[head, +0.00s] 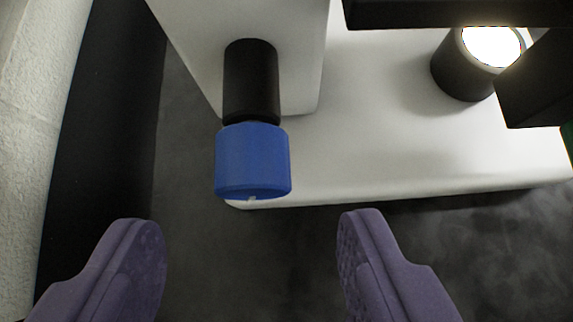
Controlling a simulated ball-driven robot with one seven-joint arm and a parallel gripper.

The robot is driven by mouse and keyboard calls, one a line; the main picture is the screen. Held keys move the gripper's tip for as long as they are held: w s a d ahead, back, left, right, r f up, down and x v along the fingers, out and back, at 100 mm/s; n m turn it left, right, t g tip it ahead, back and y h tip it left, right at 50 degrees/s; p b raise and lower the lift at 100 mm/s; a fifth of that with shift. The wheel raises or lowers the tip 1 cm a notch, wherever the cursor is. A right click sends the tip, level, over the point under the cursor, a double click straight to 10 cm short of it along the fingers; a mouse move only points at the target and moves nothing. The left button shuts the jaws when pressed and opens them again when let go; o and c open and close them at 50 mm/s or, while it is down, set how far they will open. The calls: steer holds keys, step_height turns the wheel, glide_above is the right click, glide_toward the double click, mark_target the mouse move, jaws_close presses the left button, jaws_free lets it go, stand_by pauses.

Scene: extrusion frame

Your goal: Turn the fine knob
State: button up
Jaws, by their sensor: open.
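The knob is in two parts on the side of a white microscope-like body (440,150). A blue cylinder (252,160) sits at the outer end, with a small pale mark at its lower edge. I take the blue end part to be the fine knob. My gripper (252,240) is open and empty. Its two purple fingers stand left and right of the blue knob, nearer to the camera, and do not touch it.
A black cylinder with a bright lit top (490,45) stands on the white base at upper right. A black plate (450,12) overhangs it. A pale textured wall (30,110) and a black strip (100,130) run along the left. The dark surface below the knob is clear.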

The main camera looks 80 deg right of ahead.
mark_target(258, 192)
steer(key=x, duration=0.4)
steer(key=shift+w+d+f, duration=0.1)
steer(key=shift+d+f, duration=0.1)
steer(key=shift+d, duration=0.05)
steer(key=c, duration=1)
steer(key=t+b, duration=0.1)
steer(key=b, duration=0.1)
steer(key=f+m+t+b, duration=0.1)
steer(key=b, duration=0.2)
steer(key=shift+t, duration=0.3)
steer(key=b, duration=0.2)
steer(key=m+t+b, duration=0.1)
steer(key=b, duration=0.1)
steer(key=shift+s+r, duration=0.25)
steer(key=shift+r, duration=0.2)
